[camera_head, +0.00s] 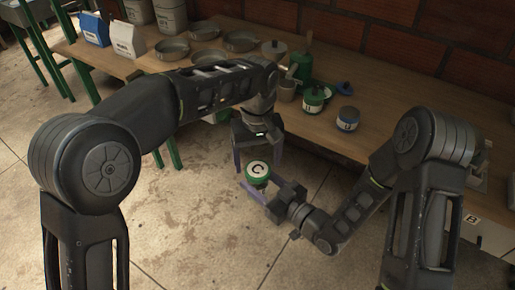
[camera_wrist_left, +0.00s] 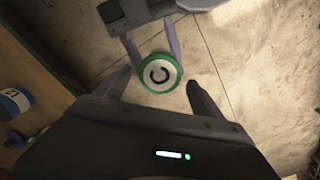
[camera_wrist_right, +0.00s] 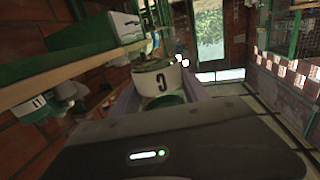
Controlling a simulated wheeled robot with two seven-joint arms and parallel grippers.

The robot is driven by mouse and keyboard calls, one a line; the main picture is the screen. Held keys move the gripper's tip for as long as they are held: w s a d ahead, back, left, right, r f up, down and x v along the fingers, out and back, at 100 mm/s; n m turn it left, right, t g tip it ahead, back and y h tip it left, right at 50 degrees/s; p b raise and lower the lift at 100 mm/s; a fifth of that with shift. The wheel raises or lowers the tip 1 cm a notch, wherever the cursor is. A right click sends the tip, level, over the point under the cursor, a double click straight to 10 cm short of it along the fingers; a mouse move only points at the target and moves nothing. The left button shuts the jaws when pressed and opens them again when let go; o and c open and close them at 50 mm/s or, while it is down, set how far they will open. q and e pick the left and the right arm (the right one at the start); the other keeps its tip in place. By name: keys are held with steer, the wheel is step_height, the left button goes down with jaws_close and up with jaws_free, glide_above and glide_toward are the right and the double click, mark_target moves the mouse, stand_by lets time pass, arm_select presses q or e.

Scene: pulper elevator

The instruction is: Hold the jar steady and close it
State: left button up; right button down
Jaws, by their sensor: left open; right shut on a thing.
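The jar (camera_head: 258,181) stands upright in the air over the floor, held by my right gripper (camera_head: 263,184). From above, a white disc with a black C and a green rim shows at its top; it also shows in the left wrist view (camera_wrist_left: 157,72). In the right wrist view the jar's white side label (camera_wrist_right: 158,80) with a C faces me between the fingers. I cannot tell whether the lid is seated. My left gripper (camera_head: 258,156) is open above the jar, fingers spread to either side of it and apart from it in the left wrist view (camera_wrist_left: 160,85).
A wooden bench (camera_head: 390,85) runs behind the jar. On it stand a green-topped jar (camera_head: 314,98), a blue-marked jar (camera_head: 348,118), a grey mug (camera_head: 287,91) and several metal pans (camera_head: 239,41). The concrete floor (camera_head: 210,220) around the jar is clear.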

arm_select(q)
steer(key=shift+f, duration=1.05)
steer(key=c, duration=1.5)
steer(key=m, duration=1.1)
steer(key=o, duration=1.6)
